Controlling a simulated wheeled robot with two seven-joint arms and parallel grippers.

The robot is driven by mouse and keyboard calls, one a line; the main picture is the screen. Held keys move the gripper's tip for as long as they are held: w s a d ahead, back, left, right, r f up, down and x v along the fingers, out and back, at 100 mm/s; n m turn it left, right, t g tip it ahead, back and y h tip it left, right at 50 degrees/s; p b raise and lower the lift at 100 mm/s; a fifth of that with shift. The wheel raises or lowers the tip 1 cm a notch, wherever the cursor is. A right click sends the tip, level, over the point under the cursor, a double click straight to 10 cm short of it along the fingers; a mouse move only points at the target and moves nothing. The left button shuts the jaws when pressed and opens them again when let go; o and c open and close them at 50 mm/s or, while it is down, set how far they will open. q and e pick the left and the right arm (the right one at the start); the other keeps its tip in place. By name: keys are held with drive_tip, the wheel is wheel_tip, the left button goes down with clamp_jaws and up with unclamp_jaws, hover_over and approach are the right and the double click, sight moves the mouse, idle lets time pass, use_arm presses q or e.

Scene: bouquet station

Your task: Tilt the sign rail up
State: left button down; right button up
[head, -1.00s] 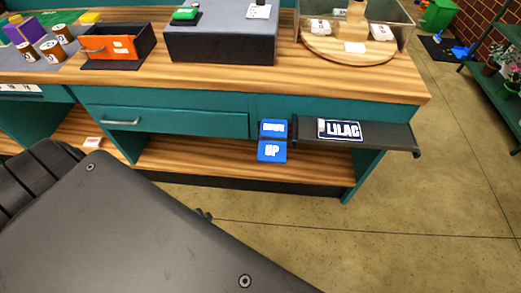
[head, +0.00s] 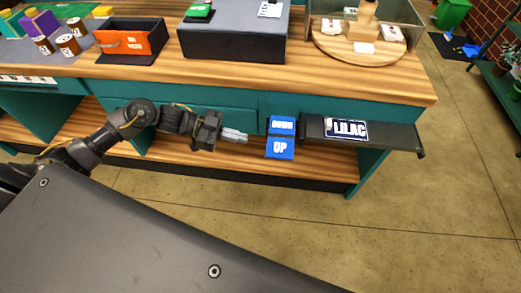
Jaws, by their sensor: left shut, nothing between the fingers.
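The sign rail (head: 398,135) is a dark, flat ledge on the counter's front at the right. It carries a sign reading LILAC (head: 346,129) and lies roughly level. Just left of it are two blue plates, one marked DOWN (head: 282,125) and below it one marked UP (head: 280,148). My left gripper (head: 240,135) is shut and empty. Its fingertips point right, a short way left of the blue plates and apart from them in the picture. My right gripper is not in view.
The wooden counter (head: 230,85) runs above the rail, with a grey box (head: 235,45), an orange-fronted box (head: 125,42) and a round wooden stand (head: 360,50) on it. A lower wooden shelf (head: 220,163) lies beneath.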

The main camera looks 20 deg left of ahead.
sight(270, 156)
use_arm(q)
drive_tip(key=shift+a, duration=0.1)
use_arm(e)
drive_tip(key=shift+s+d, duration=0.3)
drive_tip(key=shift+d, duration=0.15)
